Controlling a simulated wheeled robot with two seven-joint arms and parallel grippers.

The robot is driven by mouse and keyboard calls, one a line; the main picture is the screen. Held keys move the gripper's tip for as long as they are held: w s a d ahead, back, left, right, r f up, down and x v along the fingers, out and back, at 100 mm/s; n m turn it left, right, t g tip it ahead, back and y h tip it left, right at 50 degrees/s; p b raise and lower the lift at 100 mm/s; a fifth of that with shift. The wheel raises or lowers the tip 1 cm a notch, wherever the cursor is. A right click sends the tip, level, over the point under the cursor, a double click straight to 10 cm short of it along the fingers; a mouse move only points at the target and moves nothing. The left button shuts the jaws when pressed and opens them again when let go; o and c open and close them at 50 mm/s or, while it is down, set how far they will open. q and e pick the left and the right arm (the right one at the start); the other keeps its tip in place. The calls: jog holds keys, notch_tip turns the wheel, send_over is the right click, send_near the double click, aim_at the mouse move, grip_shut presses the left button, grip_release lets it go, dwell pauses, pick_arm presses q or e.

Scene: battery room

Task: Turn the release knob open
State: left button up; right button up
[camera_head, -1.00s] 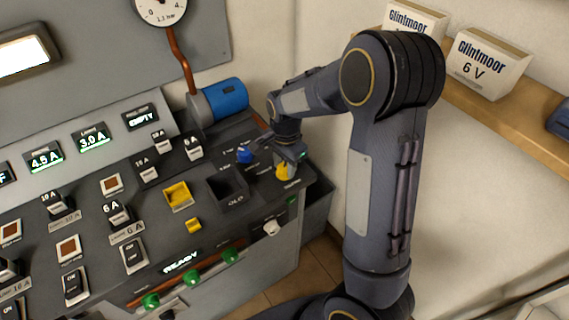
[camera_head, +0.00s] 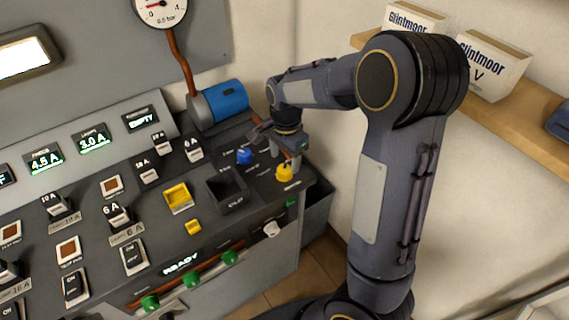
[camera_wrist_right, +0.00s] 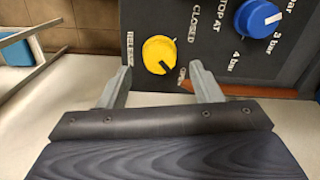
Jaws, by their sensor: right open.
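The yellow release knob (camera_head: 284,173) sits at the right end of the dark console top. My right gripper (camera_head: 290,148) is open and empty above the knob. In the wrist view its fingertips (camera_wrist_right: 160,75) are spread either side of the knob's near edge, apart from it. The gauge (camera_head: 162,10) reads 0.5 bar. My left gripper is not in view.
A blue knob (camera_head: 244,156) is beside the yellow one, left in the head view. A wooden shelf (camera_head: 500,95) with boxes is behind my right arm.

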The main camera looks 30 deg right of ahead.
aim_at(286, 170)
notch_tip(286, 170, up, 4)
jog(key=shift+f, duration=0.1)
dwell(0.5)
jog(key=shift+s+r, duration=0.2)
jog(key=shift+s, duration=0.05)
jog(key=s+a+r+n+t+y, duration=0.1)
jog(key=s+a+n, duration=0.1)
jog(key=s+n, duration=0.2)
jog(key=s+a+r+n+t+y, duration=0.1)
jog(key=s+n, duration=0.4)
jog(key=s, duration=0.5)
jog(key=s+a+r+n+t+y, duration=0.1)
jog(key=s+a+r+n+t, duration=0.1)
jog(key=s, duration=0.5)
jog(key=shift+s+a+r+n+t+y, duration=0.15)
jog(key=shift+s+a+n+t+y, duration=0.35)
jog(key=shift+a+n, duration=0.65)
